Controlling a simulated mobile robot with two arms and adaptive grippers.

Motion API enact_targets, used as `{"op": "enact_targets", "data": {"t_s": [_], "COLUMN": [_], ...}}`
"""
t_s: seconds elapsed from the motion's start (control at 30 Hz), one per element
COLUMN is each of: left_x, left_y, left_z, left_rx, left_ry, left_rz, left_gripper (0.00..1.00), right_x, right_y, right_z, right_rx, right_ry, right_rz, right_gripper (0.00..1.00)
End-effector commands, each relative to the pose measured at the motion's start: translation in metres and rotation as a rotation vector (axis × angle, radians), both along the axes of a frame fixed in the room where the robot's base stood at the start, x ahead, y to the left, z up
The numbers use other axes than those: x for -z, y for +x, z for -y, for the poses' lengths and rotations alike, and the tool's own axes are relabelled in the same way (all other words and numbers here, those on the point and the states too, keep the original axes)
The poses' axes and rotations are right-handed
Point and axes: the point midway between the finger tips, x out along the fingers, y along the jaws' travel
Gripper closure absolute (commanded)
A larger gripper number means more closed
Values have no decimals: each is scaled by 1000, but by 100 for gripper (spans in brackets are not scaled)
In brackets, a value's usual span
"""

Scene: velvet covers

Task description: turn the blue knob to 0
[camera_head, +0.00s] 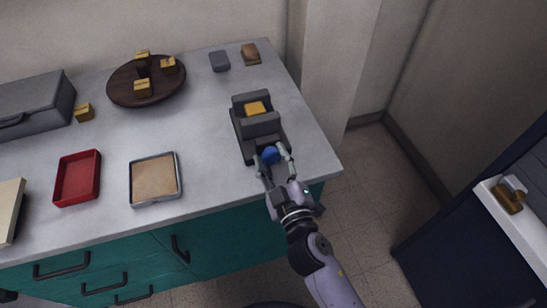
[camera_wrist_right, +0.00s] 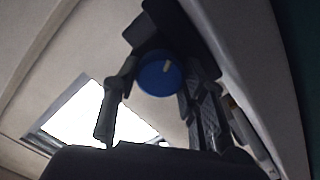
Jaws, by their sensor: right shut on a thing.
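The blue knob (camera_head: 270,155) sits on the front end of a dark grey device (camera_head: 247,150) near the right end of the counter. My right gripper (camera_head: 274,162) reaches in from the lower right with its fingers on either side of the knob, shut on it. In the right wrist view the knob (camera_wrist_right: 159,76) is a round blue disc with a pale mark near its upper right edge. It shows between the two fingers of the right gripper (camera_wrist_right: 157,90). Any scale or 0 mark cannot be made out. My left gripper is not in view.
A yellow block (camera_head: 256,108) sits in the device. A round dark board (camera_head: 121,91) with several small yellow blocks, a red tray (camera_head: 64,191), a tan-bottomed tray (camera_head: 135,190) and a grey case (camera_head: 62,98) stand to the left. The counter's right edge is close by.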

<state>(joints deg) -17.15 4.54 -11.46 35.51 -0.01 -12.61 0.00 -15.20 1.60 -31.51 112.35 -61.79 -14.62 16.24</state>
Motion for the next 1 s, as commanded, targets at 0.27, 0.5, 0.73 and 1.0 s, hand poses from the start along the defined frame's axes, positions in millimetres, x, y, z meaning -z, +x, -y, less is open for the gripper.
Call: {"op": "enact_targets", "data": {"t_s": [0.27, 0.5, 0.73, 1.0], "left_x": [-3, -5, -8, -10], "left_y": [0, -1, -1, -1], "left_z": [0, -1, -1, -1], "left_rx": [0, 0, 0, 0], "left_ry": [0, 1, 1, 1], "left_rz": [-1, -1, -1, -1], "left_gripper": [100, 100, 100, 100], "right_x": [-1, -1, 0, 1], "right_y": [0, 0, 0, 0], "right_z": [-1, -1, -1, -1], "right_rx": [-1, -1, -1, -1], "right_ry": [-249, -466, -668, -854], "right_rz": [83, 154, 219, 280], "right_gripper": [89, 89, 89, 89]}}
